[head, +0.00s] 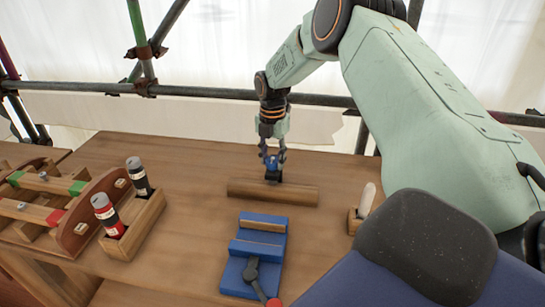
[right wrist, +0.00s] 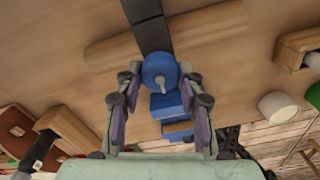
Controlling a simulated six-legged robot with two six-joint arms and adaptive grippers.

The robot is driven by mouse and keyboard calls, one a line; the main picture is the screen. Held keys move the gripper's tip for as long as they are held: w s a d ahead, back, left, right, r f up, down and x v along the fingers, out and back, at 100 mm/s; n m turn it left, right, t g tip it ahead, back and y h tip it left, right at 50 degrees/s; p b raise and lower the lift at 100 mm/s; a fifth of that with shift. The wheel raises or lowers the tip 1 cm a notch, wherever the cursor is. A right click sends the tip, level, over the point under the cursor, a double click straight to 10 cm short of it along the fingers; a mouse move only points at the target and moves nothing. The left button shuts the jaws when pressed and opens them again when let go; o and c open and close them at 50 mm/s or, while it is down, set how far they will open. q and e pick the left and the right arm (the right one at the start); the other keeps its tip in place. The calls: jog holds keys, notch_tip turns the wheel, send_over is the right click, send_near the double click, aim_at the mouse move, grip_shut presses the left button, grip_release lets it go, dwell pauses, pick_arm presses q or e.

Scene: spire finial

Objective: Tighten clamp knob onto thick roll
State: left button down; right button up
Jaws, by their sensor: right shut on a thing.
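The thick roll, a wooden cylinder (head: 245,191), lies crosswise on the wooden table; it also shows in the right wrist view (right wrist: 112,52). A black clamp (head: 273,178) is at its middle, and in the right wrist view its dark bar (right wrist: 150,33) crosses the roll. The round blue clamp knob (head: 271,162) is on top of the clamp; it shows with a grey pin in the right wrist view (right wrist: 158,66). My right gripper (head: 272,153) comes from above and is shut on the knob, with one finger on each side. Whether the clamp presses tightly on the roll cannot be told.
A blue vise (head: 238,275) with a dark handle stands in front of the roll. A wooden holder (head: 134,236) with red and black containers and a wooden rack (head: 85,208) are at left. A small wooden block (head: 354,222) with a pale handle stands at right. Scaffold poles run behind.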

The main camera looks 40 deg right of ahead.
jog(key=m+p, duration=0.1)
jog(key=m, duration=0.1)
jog(key=m+p, duration=0.1)
jog(key=m, duration=0.1)
jog(key=shift+w+r+m, duration=0.1)
jog(key=shift+r+m, duration=0.1)
jog(key=shift+m, duration=0.2)
jog(key=m+p, duration=0.2)
jog(key=m, duration=0.4)
jog(key=shift+d, duration=0.1)
jog(key=m+p, duration=0.2)
jog(key=m, duration=0.4)
jog(key=shift+w+m, duration=0.1)
jog(key=shift+m, duration=0.2)
jog(key=m+p, duration=0.1)
jog(key=m, duration=0.4)
jog(key=shift+m, duration=0.3)
jog(key=m+p, duration=0.1)
jog(key=m, duration=0.4)
jog(key=shift+p, duration=0.35)
jog(key=m+p, duration=0.1)
jog(key=m, duration=0.5)
jog(key=shift+m, duration=0.4)
jog(key=m+p, duration=0.2)
jog(key=m, duration=0.4)
jog(key=m+p, duration=0.1)
jog(key=m, duration=0.4)
jog(key=shift+m, duration=0.4)
